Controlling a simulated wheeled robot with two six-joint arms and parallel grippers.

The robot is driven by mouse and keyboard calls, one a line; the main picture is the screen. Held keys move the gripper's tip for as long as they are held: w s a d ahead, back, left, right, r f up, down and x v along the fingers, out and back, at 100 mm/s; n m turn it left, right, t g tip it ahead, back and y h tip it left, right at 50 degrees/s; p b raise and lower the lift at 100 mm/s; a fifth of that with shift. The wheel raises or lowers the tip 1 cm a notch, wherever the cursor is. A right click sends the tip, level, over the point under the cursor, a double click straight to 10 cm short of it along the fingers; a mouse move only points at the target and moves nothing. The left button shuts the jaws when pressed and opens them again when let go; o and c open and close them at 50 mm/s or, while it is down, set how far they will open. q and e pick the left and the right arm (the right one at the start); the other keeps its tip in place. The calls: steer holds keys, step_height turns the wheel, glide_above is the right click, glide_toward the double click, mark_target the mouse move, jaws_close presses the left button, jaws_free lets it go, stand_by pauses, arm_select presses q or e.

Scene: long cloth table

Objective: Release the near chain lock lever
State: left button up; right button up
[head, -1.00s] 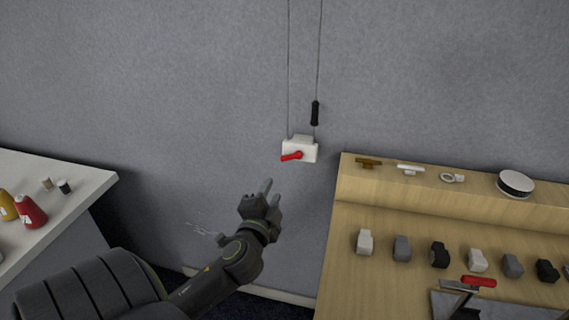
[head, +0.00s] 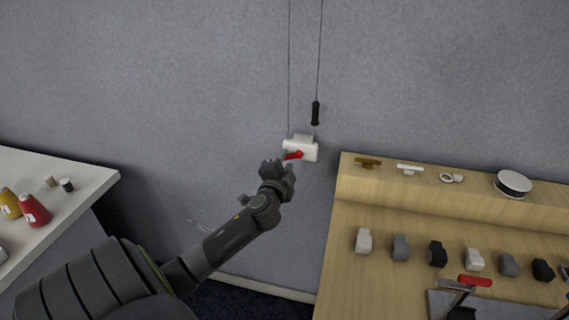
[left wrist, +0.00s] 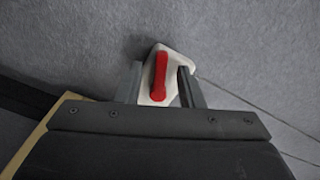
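A white chain lock box (head: 304,150) is on the grey wall below two thin hanging lines. Its red lever (head: 293,155) points left and slightly down in the head view. My left gripper (head: 279,168) is just below and left of the lever. In the left wrist view my left gripper (left wrist: 160,84) is open. The red lever (left wrist: 159,75) shows between its two fingers with a gap on each side, and the white box (left wrist: 172,57) is behind it. I cannot tell how deep the lever is between the fingers. My right gripper is not in view.
A black grip (head: 315,113) hangs on the right line above the box. A wooden table (head: 345,285) with a raised ledge and several small items stands at right. A white table (head: 75,185) with red and yellow spools is at left. The wall around the lock is clear.

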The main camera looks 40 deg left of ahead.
arm_select(q)
steer(key=shift+c, duration=0.3)
jaws_close()
steer(key=m+p, duration=0.2)
steer(key=shift+s+a+r+m, duration=0.1)
steer(key=shift+r+m, duration=0.3)
steer(key=shift+o, duration=0.3)
jaws_free()
steer(key=shift+s, duration=0.1)
